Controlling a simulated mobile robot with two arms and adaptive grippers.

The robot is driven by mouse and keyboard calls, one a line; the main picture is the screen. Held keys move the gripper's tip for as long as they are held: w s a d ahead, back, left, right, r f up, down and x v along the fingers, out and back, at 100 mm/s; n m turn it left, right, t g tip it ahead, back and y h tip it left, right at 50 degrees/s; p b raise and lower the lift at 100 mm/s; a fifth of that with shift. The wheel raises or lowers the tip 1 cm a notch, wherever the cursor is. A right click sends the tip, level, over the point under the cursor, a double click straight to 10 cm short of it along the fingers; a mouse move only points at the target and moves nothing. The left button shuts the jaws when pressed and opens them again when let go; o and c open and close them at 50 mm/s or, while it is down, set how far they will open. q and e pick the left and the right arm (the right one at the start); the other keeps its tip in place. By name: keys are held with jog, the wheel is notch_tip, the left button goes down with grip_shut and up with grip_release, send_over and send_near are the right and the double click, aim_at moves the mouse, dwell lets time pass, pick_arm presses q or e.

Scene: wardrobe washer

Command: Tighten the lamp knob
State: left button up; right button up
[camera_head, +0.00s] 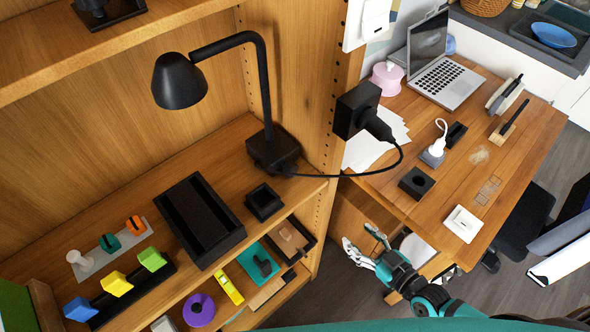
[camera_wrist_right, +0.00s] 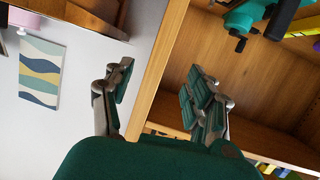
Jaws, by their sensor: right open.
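A black desk lamp (camera_head: 266,95) stands on the upper wooden shelf, its shade (camera_head: 180,82) hanging to the left and its square base (camera_head: 272,152) near the shelf's right end. I cannot clearly pick out its knob; the small dark parts on the base blend together. My right gripper (camera_head: 361,239) is open and empty, lower and to the right of the lamp, beside the shelf's side panel and apart from the lamp. In the right wrist view its fingers (camera_wrist_right: 158,78) are spread with a wooden panel edge behind them. My left gripper is not in view.
A cable runs from the lamp base to a black plug block (camera_head: 357,110) on the side panel. A black tray (camera_head: 199,218) and small black box (camera_head: 263,201) sit before the lamp. The desk (camera_head: 455,190) is at right. A teal-and-dark thing (camera_wrist_right: 262,16), unclear, shows in the wrist view.

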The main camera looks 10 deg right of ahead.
aim_at(293, 171)
jog(key=s+a+r+t+y, duration=0.1)
jog(key=s+a+r+y, duration=0.15)
jog(key=r, duration=0.55)
jog(key=s+a+r+t+y, duration=0.1)
jog(key=a+r, duration=0.2)
jog(key=r, duration=0.6)
jog(key=shift+m, duration=0.4)
jog(key=p+x, duration=0.1)
jog(key=x, duration=0.4)
jog(key=p+x, duration=0.1)
jog(key=x, duration=0.4)
jog(key=f+p+x, duration=0.1)
jog(key=x, duration=0.5)
jog(key=shift+a, duration=0.1)
jog(key=shift+w+a+p, duration=0.25)
jog(key=shift+w+p, duration=0.05)
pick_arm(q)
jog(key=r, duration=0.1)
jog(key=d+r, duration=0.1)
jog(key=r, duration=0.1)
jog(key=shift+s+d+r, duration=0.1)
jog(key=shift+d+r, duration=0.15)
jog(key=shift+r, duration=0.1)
pick_arm(e)
jog(key=c, duration=1.1)
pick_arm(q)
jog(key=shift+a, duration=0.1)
pick_arm(e)
jog(key=shift+c, duration=0.3)
